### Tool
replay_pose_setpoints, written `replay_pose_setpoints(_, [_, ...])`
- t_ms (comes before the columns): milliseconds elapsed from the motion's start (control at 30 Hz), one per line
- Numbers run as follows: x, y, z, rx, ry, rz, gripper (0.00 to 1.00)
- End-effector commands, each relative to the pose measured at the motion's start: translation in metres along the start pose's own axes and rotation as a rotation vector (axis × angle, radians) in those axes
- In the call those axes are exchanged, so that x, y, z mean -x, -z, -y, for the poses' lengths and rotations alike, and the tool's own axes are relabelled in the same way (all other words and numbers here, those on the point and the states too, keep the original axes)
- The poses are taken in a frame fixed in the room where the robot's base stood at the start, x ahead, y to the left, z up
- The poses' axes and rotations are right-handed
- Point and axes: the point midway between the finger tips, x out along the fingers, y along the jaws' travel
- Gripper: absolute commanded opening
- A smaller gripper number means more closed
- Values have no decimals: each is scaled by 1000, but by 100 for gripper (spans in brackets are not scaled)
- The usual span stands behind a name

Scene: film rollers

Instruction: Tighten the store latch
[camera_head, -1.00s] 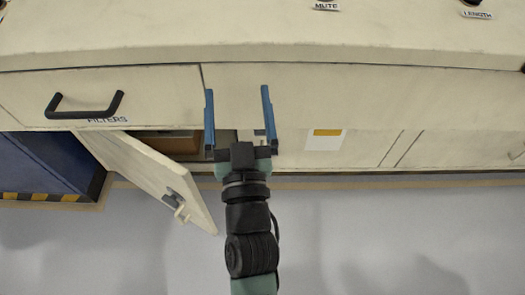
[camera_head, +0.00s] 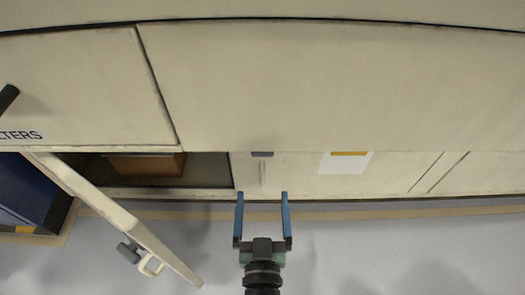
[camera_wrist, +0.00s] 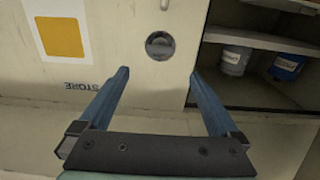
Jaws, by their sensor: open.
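A cream cabinet front holds an open hinged door (camera_head: 110,215) at the left, with a grey latch block (camera_head: 129,252) and a pale loop (camera_head: 150,265) near its free edge. Right of the opening is a fixed panel (camera_head: 300,180) with a small grey piece (camera_head: 262,154) at its top. In the wrist view the word STORE (camera_wrist: 90,86) shows upside down, and a round metal piece (camera_wrist: 160,45) sits close to the opening's edge. My gripper (camera_head: 263,196) is open and empty, in front of this panel; its fingers (camera_wrist: 159,71) point towards the panel below the round piece in the picture.
The opening holds a brown box (camera_head: 147,165); in the wrist view a white can (camera_wrist: 235,60) and a blue can (camera_wrist: 287,67) stand there. A dark blue cabinet (camera_head: 30,195) is at the far left. The grey floor right of my gripper is clear.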

Motion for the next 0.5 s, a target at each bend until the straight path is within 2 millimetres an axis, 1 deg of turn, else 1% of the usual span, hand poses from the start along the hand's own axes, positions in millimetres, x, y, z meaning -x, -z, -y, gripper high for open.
replay_pose_setpoints(300, [-57,1,-1,-3,-2,-5,98])
replay_pose_setpoints(500, [-90,2,0,-2,-1,-4,98])
